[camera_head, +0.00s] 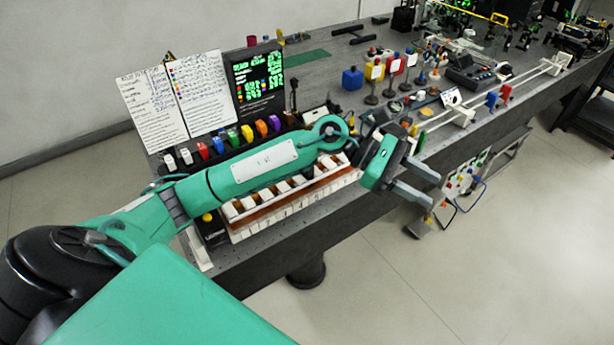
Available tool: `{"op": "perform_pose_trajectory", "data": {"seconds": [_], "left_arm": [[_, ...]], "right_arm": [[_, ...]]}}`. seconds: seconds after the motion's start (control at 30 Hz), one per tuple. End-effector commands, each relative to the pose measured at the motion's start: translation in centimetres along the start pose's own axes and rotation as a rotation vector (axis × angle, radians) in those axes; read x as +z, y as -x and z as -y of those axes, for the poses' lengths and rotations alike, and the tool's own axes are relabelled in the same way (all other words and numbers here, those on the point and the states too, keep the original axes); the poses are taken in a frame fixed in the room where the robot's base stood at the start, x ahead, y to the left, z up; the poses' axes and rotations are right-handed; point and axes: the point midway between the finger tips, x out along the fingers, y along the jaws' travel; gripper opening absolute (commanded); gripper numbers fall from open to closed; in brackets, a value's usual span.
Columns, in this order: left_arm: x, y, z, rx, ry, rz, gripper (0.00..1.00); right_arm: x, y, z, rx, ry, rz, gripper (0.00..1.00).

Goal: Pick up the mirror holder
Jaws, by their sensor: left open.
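I cannot tell for sure which item is the mirror holder. Several small stands with upright plates stand on the dark bench, among them a white-plated stand (374,78) and a red one (396,68). My left gripper (436,193) is open, with nothing between its fingers. It hangs past the bench's front edge, nearer to me than the stands and apart from them. My left arm and wrist hide part of the bench middle. My right gripper is not in view.
The bench (330,225) carries a rack of white blocks (290,200), a row of coloured blocks, a screen (257,78), written sheets (152,108), a blue bottle (352,78) and a long rail (520,80). A low cart (465,185) stands beside it. The right foreground floor is clear.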

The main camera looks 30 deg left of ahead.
Motion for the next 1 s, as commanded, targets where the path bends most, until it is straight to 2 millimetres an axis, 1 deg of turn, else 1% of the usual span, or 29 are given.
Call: {"op": "perform_pose_trajectory", "data": {"seconds": [0.03, 0.07, 0.1, 0.17, 0.27, 0.3, 0.37, 0.4, 0.47, 0.5, 0.6, 0.7, 0.73, 0.87, 1.0], "left_arm": [[-1.2, 1.2, -0.8, -0.027, -0.079, -0.115, 0.45], [-2.0, 1.9, -1.1, -0.048, -0.123, -0.183, 0.45], [-3.1, 3.1, -1.7, -0.075, -0.176, -0.277, 0.45], [-4.6, 5.3, -2.6, -0.115, -0.245, -0.418, 0.45], [-6.6, 9.9, -4.3, -0.184, -0.332, -0.656, 0.45], [-7.2, 12.0, -5.0, -0.212, -0.355, -0.748, 0.45], [-7.8, 15.3, -5.9, -0.252, -0.377, -0.880, 0.45], [-8.0, 17.5, -6.4, -0.276, -0.382, -0.959, 0.45], [-8.0, 20.4, -6.9, -0.310, -0.382, -1.061, 0.45], [-8.0, 22.1, -7.1, -0.329, -0.378, -1.118, 0.45], [-7.7, 25.3, -7.4, -0.367, -0.361, -1.221, 0.45], [-7.6, 27.0, -7.5, -0.387, -0.345, -1.272, 0.45], [-7.7, 27.2, -7.4, -0.390, -0.343, -1.279, 0.45], [-9.0, 27.1, -7.2, -0.398, -0.338, -1.286, 0.45], [-11.5, 26.4, -6.9, -0.398, -0.337, -1.284, 0.45]], "right_arm": [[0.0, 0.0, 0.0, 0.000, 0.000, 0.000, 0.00], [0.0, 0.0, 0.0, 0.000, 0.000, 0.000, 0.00], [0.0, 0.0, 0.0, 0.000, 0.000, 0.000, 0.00], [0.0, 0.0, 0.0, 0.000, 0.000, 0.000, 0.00], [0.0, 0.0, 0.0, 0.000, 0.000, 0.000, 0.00], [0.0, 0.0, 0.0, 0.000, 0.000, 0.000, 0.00], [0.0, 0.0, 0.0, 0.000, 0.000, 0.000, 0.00], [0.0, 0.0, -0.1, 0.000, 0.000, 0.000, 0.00], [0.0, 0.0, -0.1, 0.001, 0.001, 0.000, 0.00], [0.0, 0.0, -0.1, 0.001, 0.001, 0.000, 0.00], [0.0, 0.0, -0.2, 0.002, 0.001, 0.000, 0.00], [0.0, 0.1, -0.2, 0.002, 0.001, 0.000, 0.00], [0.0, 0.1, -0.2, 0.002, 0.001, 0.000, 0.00], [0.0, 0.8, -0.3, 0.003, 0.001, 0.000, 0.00], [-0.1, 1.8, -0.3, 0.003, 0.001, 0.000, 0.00]]}}
